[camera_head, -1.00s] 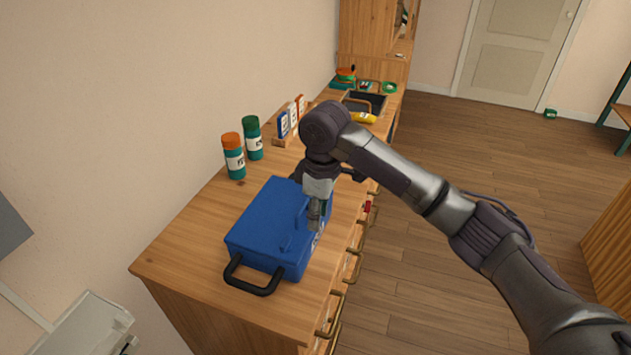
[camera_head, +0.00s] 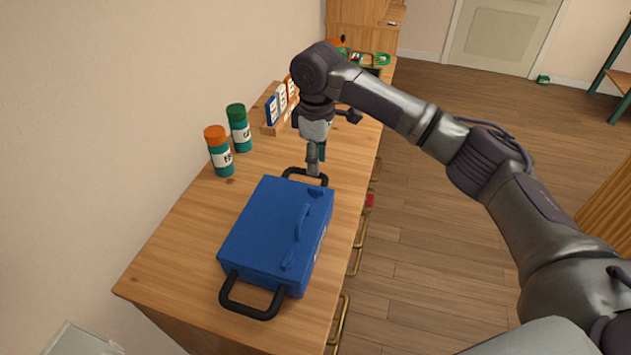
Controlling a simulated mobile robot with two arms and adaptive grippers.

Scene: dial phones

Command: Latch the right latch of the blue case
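The blue case (camera_head: 262,228) lies closed-looking on the wooden counter, with black loop handles at its near end (camera_head: 252,311) and far end (camera_head: 291,172). A blue carry handle (camera_head: 303,222) and a small near-end latch (camera_head: 287,261) show along its right side. Another small latch-like part (camera_head: 315,190) shows at the far right corner. My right gripper (camera_head: 314,172) points down at that corner, its fingertips beside the far black handle. I cannot tell whether it touches the case, nor whether its fingers are apart. My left gripper is out of view.
Two teal bottles, one orange-capped (camera_head: 219,152) and one green-capped (camera_head: 238,128), stand by the wall left of my gripper. A small rack (camera_head: 281,107) stands behind them. The counter (camera_head: 183,237) is clear left of the case. Drawer handles (camera_head: 357,255) project along its right side.

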